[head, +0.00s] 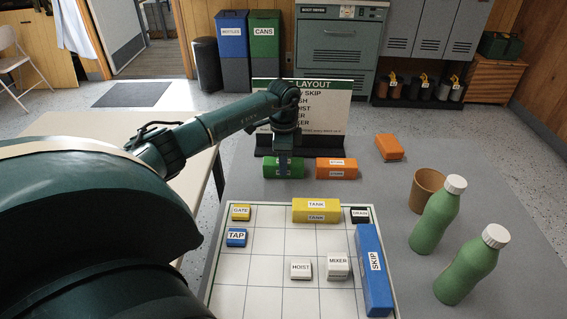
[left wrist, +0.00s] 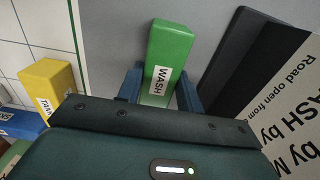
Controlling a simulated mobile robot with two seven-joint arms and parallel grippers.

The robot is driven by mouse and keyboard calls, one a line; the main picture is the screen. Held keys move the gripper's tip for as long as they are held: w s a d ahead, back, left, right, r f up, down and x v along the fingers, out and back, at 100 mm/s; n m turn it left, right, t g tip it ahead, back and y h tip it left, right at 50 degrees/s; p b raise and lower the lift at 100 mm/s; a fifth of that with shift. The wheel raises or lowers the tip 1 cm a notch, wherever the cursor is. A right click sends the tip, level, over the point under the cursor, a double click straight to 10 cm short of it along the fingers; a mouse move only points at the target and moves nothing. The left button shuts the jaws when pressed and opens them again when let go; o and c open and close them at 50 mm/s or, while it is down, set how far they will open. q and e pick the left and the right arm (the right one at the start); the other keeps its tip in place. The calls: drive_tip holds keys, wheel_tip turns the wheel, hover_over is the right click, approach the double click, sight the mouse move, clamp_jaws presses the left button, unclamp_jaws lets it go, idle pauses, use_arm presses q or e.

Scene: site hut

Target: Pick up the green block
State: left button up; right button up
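In the left wrist view the green block (left wrist: 172,48) shows a WASH label. My left gripper (head: 284,166) points down at the block from above. In the left wrist view its two blue fingers (left wrist: 160,92) stand on either side of the block, seemingly open with a slim gap on the right. Firm contact is not visible. My right gripper is not in view.
An orange block (head: 336,168) lies just right of the green one. The layout sign (head: 318,105) stands close behind it. A yellow TANK block (head: 316,210) is on the board in front. Another orange block (head: 389,147), a brown cup (head: 426,190) and green bottles (head: 437,215) stand right.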

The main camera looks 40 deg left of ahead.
use_arm(q)
drive_tip(key=c, duration=0.5)
drive_tip(key=shift+r, duration=0.15)
